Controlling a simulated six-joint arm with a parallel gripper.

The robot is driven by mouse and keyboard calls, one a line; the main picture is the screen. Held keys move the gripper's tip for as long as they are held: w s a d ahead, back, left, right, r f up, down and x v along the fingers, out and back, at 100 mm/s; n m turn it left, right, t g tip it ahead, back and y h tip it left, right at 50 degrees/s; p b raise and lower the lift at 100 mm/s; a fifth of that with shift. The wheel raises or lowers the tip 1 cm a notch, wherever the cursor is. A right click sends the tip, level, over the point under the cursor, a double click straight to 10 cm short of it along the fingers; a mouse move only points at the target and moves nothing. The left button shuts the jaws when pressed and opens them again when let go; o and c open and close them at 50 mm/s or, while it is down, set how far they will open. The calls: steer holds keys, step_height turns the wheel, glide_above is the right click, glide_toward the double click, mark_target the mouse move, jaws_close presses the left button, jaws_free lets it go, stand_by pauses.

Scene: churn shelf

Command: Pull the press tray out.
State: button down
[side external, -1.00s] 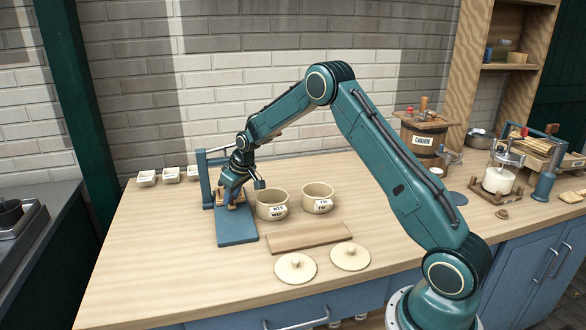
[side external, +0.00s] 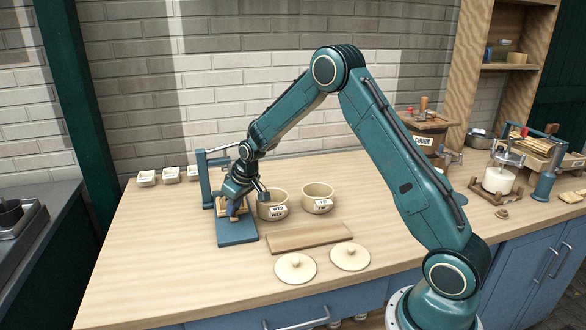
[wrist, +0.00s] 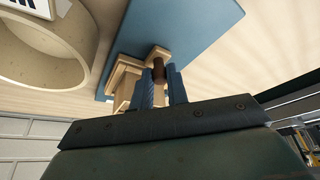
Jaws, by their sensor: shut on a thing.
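The press (side external: 204,180) is a blue upright frame at the left of the counter, with a blue base plate (side external: 237,233) reaching toward the front. The pale wooden press tray (side external: 221,211) lies over the base plate, partly hidden by my gripper (side external: 236,214). In the wrist view the tray (wrist: 124,80) shows with a dark brown handle (wrist: 159,70) between the two blue fingers of my gripper (wrist: 162,88). The gripper is shut on this handle.
Two cream crocks (side external: 272,206) (side external: 317,199) stand right of the press, the nearer one close to my gripper. A wooden board (side external: 309,236) and two round lids (side external: 295,268) (side external: 350,257) lie in front. Small white dishes (side external: 171,175) stand behind. The counter's front left is clear.

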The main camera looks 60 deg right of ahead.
steer(key=s+a, duration=0.5)
steer(key=shift+s+a, duration=0.1)
steer(key=shift+a, duration=0.1)
steer(key=c, duration=1.6)
jaws_free()
steer(key=shift+s, duration=0.1)
steer(key=shift+c, duration=0.2)
steer(key=shift+r, duration=0.1)
steer(key=shift+s+d+r, duration=0.1)
steer(key=shift+s+r, duration=0.05)
steer(key=shift+r, duration=0.5)
steer(key=v, duration=1.2)
steer(key=shift+s, duration=0.15)
steer(key=shift+r, duration=0.15)
